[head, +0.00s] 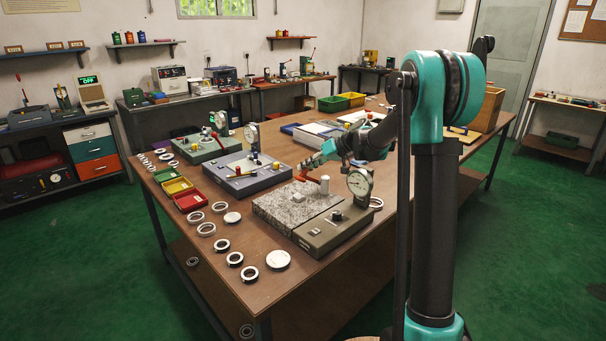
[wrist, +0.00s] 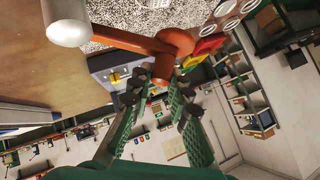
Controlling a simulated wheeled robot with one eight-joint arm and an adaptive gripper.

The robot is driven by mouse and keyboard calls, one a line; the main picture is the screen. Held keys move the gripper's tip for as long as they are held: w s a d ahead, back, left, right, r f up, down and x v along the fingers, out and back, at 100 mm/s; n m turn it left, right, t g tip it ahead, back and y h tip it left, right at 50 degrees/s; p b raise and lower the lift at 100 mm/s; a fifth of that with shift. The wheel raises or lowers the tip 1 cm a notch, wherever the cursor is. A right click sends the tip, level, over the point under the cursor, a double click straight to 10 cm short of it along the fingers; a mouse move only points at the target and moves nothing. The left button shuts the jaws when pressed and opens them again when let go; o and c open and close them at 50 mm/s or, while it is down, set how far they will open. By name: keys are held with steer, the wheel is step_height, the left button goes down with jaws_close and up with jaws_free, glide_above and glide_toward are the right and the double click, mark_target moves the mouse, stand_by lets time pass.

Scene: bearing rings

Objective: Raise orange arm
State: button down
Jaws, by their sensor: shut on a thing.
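The orange arm (wrist: 145,40) shows large in the wrist view, with a round orange hub and an orange stub between my fingertips. A pale cylinder (wrist: 68,22) sits at its other end. My gripper (wrist: 160,88) is shut on the orange arm near the hub. The fingers partly hide the contact. In the head view my gripper (head: 318,160) is above the grey speckled plate (head: 270,205), and the orange arm (head: 310,178) is small and partly hidden there. The pale cylinder also shows in the head view (head: 324,185).
A dial gauge (head: 360,183) stands close to the right of the plate on a grey base (head: 330,232). Metal rings (head: 235,258) and a white disc (head: 278,259) lie along the table's front edge. Coloured trays (head: 190,200) and other gauge stations (head: 240,172) stand to the left.

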steer(key=shift+w+d+r, duration=0.4)
steer(key=shift+w+d, duration=0.15)
steer(key=shift+d, duration=0.05)
steer(key=shift+w+d+r, duration=0.35)
steer(key=shift+w+d, duration=0.2)
steer(key=shift+w+d+r, duration=0.15)
steer(key=shift+w+d, duration=0.7)
steer(key=shift+d, duration=0.15)
steer(key=c, duration=1.4)
jaws_free()
steer(key=shift+w+d, duration=0.1)
steer(key=shift+w, duration=0.05)
steer(key=v, duration=1.1)
steer(key=shift+d+r, duration=0.15)
steer(key=shift+r, duration=0.2)
